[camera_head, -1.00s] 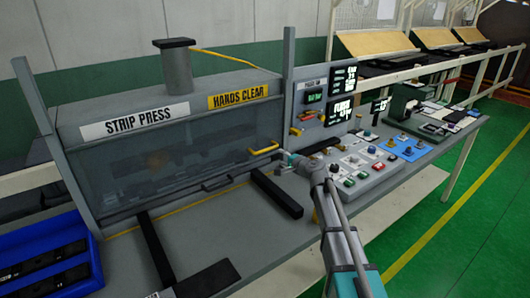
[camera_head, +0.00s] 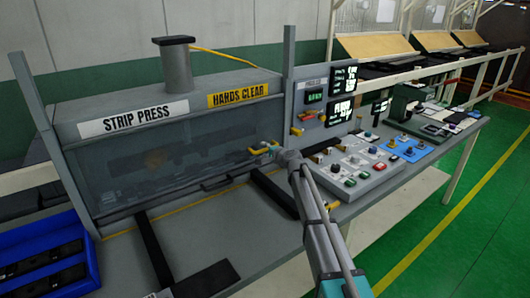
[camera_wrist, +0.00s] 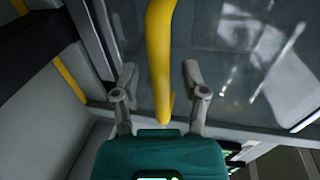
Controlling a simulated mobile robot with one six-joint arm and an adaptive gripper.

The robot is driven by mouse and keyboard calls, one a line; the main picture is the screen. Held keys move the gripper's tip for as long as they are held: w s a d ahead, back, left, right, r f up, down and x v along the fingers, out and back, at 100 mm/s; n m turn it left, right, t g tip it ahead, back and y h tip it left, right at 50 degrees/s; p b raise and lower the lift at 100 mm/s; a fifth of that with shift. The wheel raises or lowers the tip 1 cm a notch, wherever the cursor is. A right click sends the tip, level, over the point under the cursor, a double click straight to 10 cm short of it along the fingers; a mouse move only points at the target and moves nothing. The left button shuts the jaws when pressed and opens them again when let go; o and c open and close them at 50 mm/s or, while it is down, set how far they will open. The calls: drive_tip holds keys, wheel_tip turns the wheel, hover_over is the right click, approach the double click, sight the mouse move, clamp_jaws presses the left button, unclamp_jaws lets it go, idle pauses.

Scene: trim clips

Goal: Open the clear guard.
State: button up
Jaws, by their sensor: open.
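The clear guard (camera_head: 120,178) is a see-through panel across the front of the strip press, and it looks down over the opening. A yellow handle (camera_head: 258,150) is at its right end. In the wrist view the yellow handle (camera_wrist: 161,45) runs between the two grey fingers of my gripper (camera_wrist: 160,76), with a visible gap on each side. The fingers are apart and do not appear to touch it. In the head view my gripper (camera_head: 275,148) is at the handle's right end, small and partly hidden by my arm.
A control panel (camera_head: 365,180) with buttons is right of the press, below lit displays (camera_head: 342,90). A blue bin (camera_head: 45,250) with dark parts stands at the lower left. Black rails (camera_head: 275,192) lie on the bench before the press.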

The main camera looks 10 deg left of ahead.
clamp_jaws()
idle(0.3)
drive_tip(key=shift+r, duration=0.1)
drive_tip(key=p, duration=1.7)
approach(259, 111)
drive_tip(key=x, duration=0.5)
drive_tip(key=shift+w+a+r, duration=0.15)
drive_tip(key=shift+a+r, duration=0.1)
unclamp_jaws()
drive_tip(key=shift+f, duration=0.25)
